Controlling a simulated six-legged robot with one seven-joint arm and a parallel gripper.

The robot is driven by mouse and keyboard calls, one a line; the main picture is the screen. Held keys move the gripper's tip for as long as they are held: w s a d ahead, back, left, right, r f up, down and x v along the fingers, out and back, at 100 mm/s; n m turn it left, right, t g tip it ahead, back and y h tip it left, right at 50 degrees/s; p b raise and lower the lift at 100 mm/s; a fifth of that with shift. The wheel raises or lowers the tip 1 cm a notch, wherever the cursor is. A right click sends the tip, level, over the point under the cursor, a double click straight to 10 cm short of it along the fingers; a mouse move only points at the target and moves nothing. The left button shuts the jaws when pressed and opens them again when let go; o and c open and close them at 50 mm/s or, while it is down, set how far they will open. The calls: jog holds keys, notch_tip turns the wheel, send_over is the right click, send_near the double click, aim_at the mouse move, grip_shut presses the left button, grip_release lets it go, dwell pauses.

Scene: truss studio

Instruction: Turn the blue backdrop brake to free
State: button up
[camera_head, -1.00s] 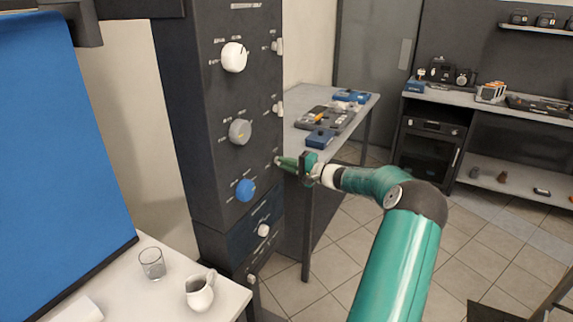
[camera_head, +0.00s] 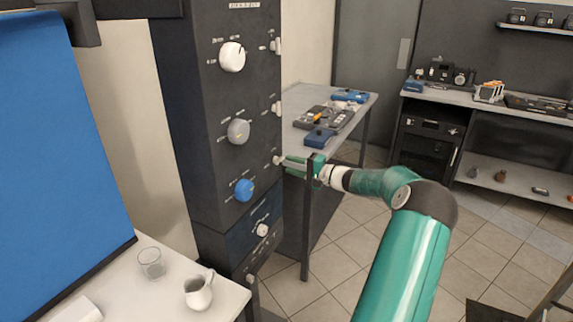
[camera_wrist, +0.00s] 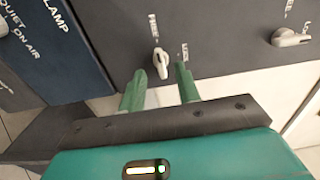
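A dark control column (camera_head: 185,150) carries a blue knob (camera_head: 244,190) on its front face. I cannot tell from lettering that this is the blue backdrop brake. My gripper (camera_head: 287,162) is at this lever. In the wrist view, the two green fingers (camera_wrist: 161,72) are apart, one on each side of the lever's lower end, with a gap on both sides.
Two more side levers (camera_head: 275,46) (camera_head: 275,108) sit above, and another lever (camera_wrist: 290,38) shows at right in the wrist view. A bench (camera_head: 361,112) stands behind the column. A white table (camera_head: 222,292) holds a glass (camera_head: 151,264) and jug (camera_head: 199,291).

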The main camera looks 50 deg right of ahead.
jog(key=v, duration=1)
jog(key=shift+s, duration=0.25)
jog(key=shift+d, duration=0.1)
